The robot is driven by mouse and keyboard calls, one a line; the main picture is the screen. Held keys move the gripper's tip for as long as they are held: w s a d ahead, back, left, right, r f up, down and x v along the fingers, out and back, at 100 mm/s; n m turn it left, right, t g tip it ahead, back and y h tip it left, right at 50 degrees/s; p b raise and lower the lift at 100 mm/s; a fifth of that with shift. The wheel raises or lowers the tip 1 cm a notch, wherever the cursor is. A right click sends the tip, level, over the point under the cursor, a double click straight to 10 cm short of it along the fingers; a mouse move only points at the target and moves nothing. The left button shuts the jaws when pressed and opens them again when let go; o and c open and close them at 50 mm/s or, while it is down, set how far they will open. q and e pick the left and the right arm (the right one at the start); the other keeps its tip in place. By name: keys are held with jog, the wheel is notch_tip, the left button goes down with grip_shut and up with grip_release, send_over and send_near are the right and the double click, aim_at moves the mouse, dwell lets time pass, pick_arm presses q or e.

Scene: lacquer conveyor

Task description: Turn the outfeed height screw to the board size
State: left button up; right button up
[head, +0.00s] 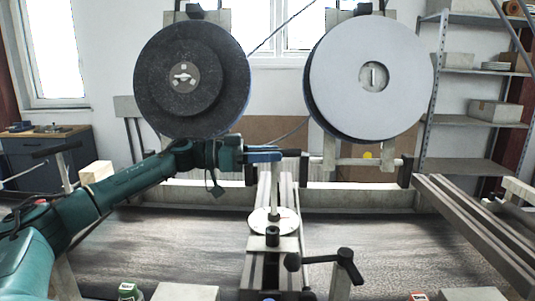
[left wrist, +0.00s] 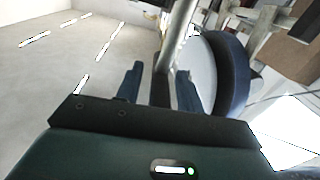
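My left gripper (head: 264,156), with blue fingers, is at the top of an upright metal post (head: 275,195) that rises from a white round dial (head: 262,224). I take this post to be the height screw. A short black grip (head: 290,153) sticks out just right of the fingertips. In the left wrist view my left gripper (left wrist: 159,88) has its fingers apart, with a dark bar (left wrist: 160,90) between them and visible gaps beside it. A metal rod (left wrist: 177,36) runs beyond. The dial's markings are too small to read. My right gripper is out of view.
Two large wheels, one dark (head: 215,105) and one grey (head: 400,75), hang behind the post. A black-handled crank (head: 345,256) stands at the front right. A slatted rail (head: 470,225) runs along the right.

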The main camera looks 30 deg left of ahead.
pick_arm(q)
grip_shut()
